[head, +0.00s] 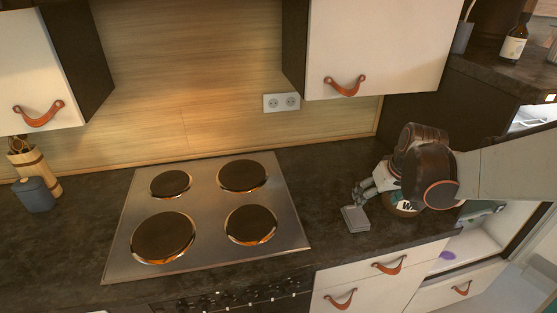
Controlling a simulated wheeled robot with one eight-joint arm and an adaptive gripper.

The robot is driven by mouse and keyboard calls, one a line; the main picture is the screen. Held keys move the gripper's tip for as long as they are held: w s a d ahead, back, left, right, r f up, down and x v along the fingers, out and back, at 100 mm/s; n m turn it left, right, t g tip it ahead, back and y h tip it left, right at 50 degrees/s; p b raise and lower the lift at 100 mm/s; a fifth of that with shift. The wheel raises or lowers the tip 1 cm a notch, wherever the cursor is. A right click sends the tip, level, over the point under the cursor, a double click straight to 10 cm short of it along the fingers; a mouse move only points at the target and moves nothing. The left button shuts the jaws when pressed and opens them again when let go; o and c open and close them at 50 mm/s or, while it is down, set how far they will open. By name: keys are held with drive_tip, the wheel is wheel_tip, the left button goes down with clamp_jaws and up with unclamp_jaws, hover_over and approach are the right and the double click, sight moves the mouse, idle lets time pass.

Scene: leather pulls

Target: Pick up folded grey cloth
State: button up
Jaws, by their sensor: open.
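The folded grey cloth (355,219) appears to be the small flat grey block on the dark countertop, right of the stove and near the front edge. My gripper (362,194) is just behind and above it, reaching in from the right. Its fingers are open and appear empty. I cannot tell whether a fingertip touches the cloth.
A steel stove top (207,212) with several dark burners lies left of the cloth. White drawers (375,275) with leather pulls are below the counter edge. White wall cabinets (375,45) hang above. A grey canister (34,195) stands far left. Counter behind the cloth is partly clear.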

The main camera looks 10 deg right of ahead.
drive_tip(key=b, duration=0.3)
hover_over(357, 215)
drive_tip(key=s, duration=0.2)
drive_tip(key=f, duration=0.8)
drive_tip(key=shift+s+d, duration=0.1)
drive_tip(key=shift+d, duration=0.25)
drive_tip(key=shift+w+a+b+x, duration=0.15)
drive_tip(key=shift+b+x, duration=0.5)
drive_tip(key=shift+x, duration=0.65)
drive_tip(key=shift+w+a+b+x, duration=0.15)
drive_tip(key=shift+b+x, duration=0.5)
drive_tip(key=shift+x, duration=0.65)
drive_tip(key=shift+a+r, duration=0.1)
drive_tip(key=shift+r, duration=0.05)
drive_tip(key=shift+f, duration=0.3)
drive_tip(key=shift+s, duration=0.1)
drive_tip(key=c, duration=1.1)
